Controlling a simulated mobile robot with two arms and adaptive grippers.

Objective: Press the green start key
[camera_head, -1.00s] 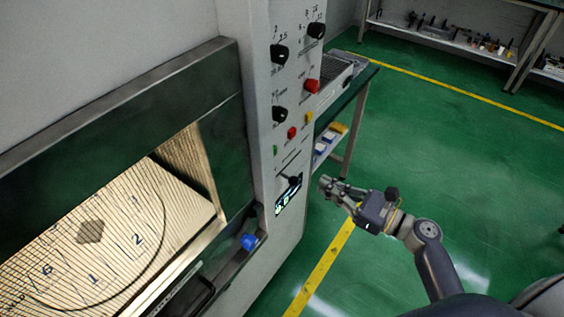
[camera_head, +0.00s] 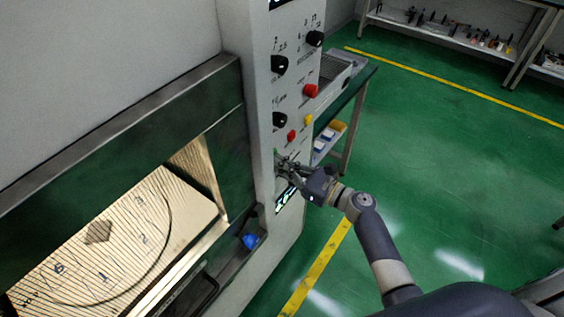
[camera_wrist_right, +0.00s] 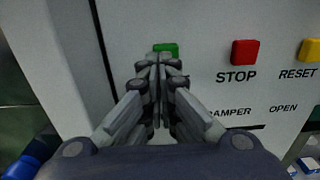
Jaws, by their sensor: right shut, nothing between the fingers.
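The green start key (camera_wrist_right: 166,47) is a small square button on the pale control panel, in the right wrist view just beyond my fingertips and partly covered by them. In the head view the green key (camera_head: 276,152) shows as a small green spot at the panel's left side. My right gripper (camera_head: 281,161) is shut and empty, its fingertips at the green key; it also shows in the right wrist view (camera_wrist_right: 158,62). I cannot tell whether the tips touch the key. My left gripper is not in view.
A red STOP key (camera_wrist_right: 244,52) and a yellow RESET key (camera_wrist_right: 310,50) sit to the right of the green key. Black knobs (camera_head: 279,119) and a larger red button (camera_head: 310,90) are higher on the panel. The lit chamber (camera_head: 130,235) is at left.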

